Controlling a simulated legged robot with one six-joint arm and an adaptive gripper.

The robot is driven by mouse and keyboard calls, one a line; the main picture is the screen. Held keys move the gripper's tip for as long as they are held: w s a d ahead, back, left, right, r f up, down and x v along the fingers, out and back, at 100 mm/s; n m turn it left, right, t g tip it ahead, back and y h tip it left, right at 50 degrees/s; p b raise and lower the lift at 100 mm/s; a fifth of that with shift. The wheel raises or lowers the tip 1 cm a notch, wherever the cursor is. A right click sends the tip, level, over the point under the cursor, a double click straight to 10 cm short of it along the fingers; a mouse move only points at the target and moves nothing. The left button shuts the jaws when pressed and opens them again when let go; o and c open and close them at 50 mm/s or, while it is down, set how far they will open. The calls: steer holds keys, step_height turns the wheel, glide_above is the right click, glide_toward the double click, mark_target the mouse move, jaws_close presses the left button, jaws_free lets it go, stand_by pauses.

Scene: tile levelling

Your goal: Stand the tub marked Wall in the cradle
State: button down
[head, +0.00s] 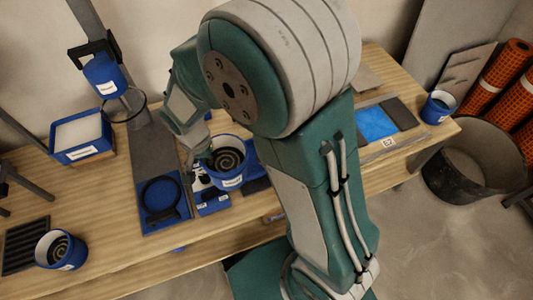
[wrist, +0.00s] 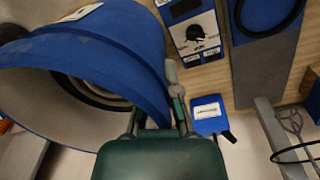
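A blue tub (head: 232,181) with a white label and a dark spiral inside is at my gripper, over the front middle of the bench. It fills the upper left of the wrist view (wrist: 110,40). My gripper (wrist: 160,105) is shut on its rim, with the wall between the fingers. The label is too small to read, so I cannot tell if this is Wall. A blue plate with a black ring (head: 160,212), likely the cradle, lies left of the tub. The ring is empty. It also shows at the wrist view's upper right (wrist: 238,30).
Other labelled tubs stand at the front left (head: 44,243) and right end (head: 436,112); a blue container (head: 103,75) hangs in a black bracket. A blue box (head: 75,155) stands at left. A dark bucket (head: 440,185) and orange rolls (head: 500,80) are at right.

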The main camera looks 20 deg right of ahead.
mark_target(224, 145)
steer(key=w+d+f, duration=0.2)
steer(key=w+f, duration=0.1)
steer(key=w+d+f, duration=0.6)
steer(key=shift+w+f, duration=0.25)
steer(key=shift+w+d+f, duration=0.1)
steer(key=shift+d+f, duration=0.25)
steer(key=shift+f, duration=0.55)
steer(key=shift+w+d+f, duration=0.1)
steer(key=shift+d+f, duration=0.2)
steer(key=shift+f, duration=0.55)
steer(key=shift+a, duration=0.15)
steer(key=c, duration=1.2)
jaws_free()
steer(key=shift+s+a+f, duration=0.1)
steer(key=shift+a, duration=0.05)
steer(key=shift+c, duration=0.2)
steer(key=o, duration=0.4)
steer(key=shift+o, duration=0.2)
